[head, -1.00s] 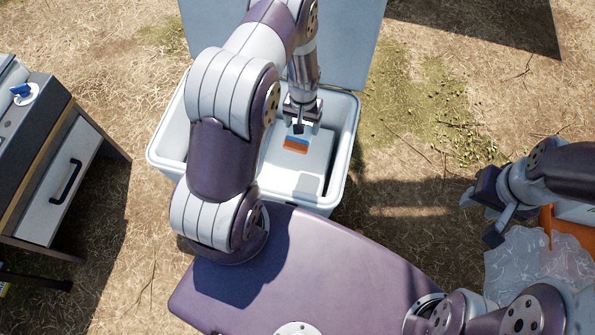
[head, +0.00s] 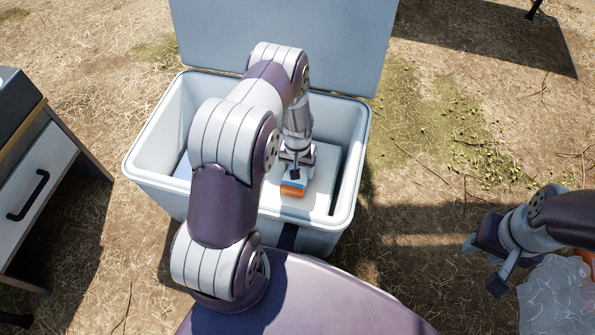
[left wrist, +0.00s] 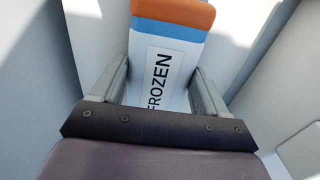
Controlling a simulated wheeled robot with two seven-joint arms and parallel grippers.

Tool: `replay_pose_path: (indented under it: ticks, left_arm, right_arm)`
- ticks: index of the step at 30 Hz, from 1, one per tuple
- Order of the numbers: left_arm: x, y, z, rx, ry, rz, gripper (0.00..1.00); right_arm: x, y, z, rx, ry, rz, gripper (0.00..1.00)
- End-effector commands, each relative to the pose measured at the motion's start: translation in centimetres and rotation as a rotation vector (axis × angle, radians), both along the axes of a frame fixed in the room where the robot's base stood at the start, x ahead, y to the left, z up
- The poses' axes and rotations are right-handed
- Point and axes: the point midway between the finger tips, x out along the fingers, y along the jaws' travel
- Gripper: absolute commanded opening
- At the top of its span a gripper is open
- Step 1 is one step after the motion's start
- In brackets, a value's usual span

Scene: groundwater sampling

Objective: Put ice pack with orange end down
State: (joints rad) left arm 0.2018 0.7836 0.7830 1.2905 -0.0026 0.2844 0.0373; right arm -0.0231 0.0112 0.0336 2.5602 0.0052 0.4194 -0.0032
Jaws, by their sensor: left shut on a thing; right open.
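The ice pack (head: 293,190) has an orange end with a blue band beside it. In the left wrist view the ice pack (left wrist: 165,62) shows its white label reading FROZEN. My left gripper (head: 294,170) is shut on it, with one finger on each side of the pack in the left wrist view (left wrist: 160,95). The pack is inside the open cooler (head: 145,178), over a flat white surface. I cannot tell whether it touches that surface. My right gripper (head: 485,268) is open and empty, out to the right of the cooler.
The cooler's lid (head: 285,35) stands open at the back. A cabinet with a drawer (head: 38,185) is at the left. A clear plastic bag (head: 555,295) lies at the lower right near my right gripper. Dry grassy ground is free right of the cooler.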

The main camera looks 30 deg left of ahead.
Motion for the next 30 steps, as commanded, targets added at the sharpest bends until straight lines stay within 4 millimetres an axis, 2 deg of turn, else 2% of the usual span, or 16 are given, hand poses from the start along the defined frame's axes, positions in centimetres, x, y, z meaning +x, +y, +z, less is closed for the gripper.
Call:
replay_pose_path:
  ticks: [8, 9, 10, 11, 17, 20, 23, 30]
  left_arm:
    - [0.0, 0.0, -0.2, 0.0, -0.001, 0.0, 0.32]
    - [0.0, 0.0, -0.1, 0.0, 0.0, 0.0, 0.87]
    - [0.0, 0.0, 0.0, 0.0, 0.0, 0.0, 0.97]
    - [0.0, 0.0, 0.0, 0.0, 0.0, 0.0, 1.0]
    - [0.0, 0.0, 0.0, 0.0, 0.0, 0.0, 1.0]
    - [0.0, 0.0, 0.7, 0.0, -0.001, 0.0, 1.0]
    - [0.1, 0.0, 2.9, 0.0, -0.002, 0.0, 1.0]
    - [0.0, 0.0, 9.4, 0.0, -0.002, 0.0, 1.0]
  right_arm:
    - [0.0, 0.0, 0.0, 0.0, -0.001, 0.0, 0.43]
    - [0.0, 0.0, 0.1, 0.0, -0.001, 0.0, 0.43]
    - [0.0, 0.0, 0.1, 0.0, -0.001, 0.0, 0.43]
    - [0.0, 0.0, 0.1, 0.0, -0.001, 0.0, 0.43]
    - [0.0, 0.0, 0.1, 0.0, -0.001, 0.0, 0.43]
    - [0.0, 0.0, 0.6, 0.0, -0.001, 0.0, 0.43]
    - [0.0, 0.0, 2.0, 0.0, -0.001, 0.0, 0.43]
    - [0.0, 0.0, 5.4, 0.0, -0.001, 0.0, 0.43]
